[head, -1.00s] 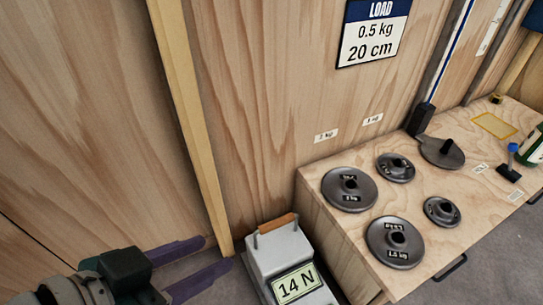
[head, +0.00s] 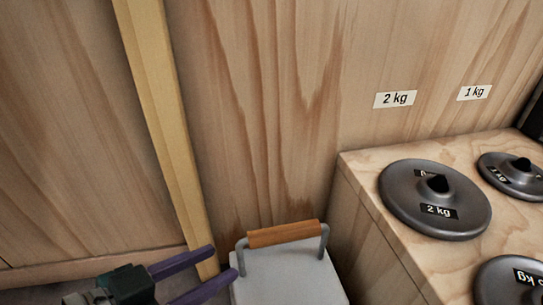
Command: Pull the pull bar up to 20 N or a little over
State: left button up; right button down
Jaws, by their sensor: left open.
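The pull bar (head: 283,234) is a wooden grip on two grey metal posts. It stands on top of a pale grey box (head: 290,275) at the bottom middle of the head view. The box's front display is outside the frame, so no force reading shows. My left gripper (head: 223,263) comes in from the lower left with its two purple fingers apart and empty. Its fingertips point at the left end of the bar, close to the left post; I cannot tell whether they touch it. My right gripper is not in view.
A wooden bench (head: 362,205) on the right carries dark weight discs, including a 2 kg disc (head: 437,198). A plywood wall stands behind, with a 2 kg label (head: 395,99) and a vertical batten (head: 165,130) behind my left gripper.

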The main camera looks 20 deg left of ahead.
aim_at(242, 252)
pick_arm(q)
jog(key=b+x, duration=0.1)
jog(key=x, duration=0.1)
jog(key=b+x, duration=0.2)
jog(key=shift+s+f, duration=0.15)
jog(key=shift+f, duration=0.2)
jog(key=b+x, duration=0.1)
jog(key=x, duration=0.1)
jog(key=b+x, duration=0.2)
jog(key=x, duration=0.1)
jog(key=shift+r, duration=0.25)
grip_shut()
dwell(0.4)
jog(key=shift+w+d+r+p, duration=0.1)
jog(key=shift+w+r+p, duration=0.05)
jog(key=shift+r+p, duration=1.05)
jog(key=shift+w+d+r+p, duration=0.1)
jog(key=shift+w+r+p, duration=0.05)
jog(key=shift+r+p, duration=1)
dwell(1.1)
dwell(0.4)
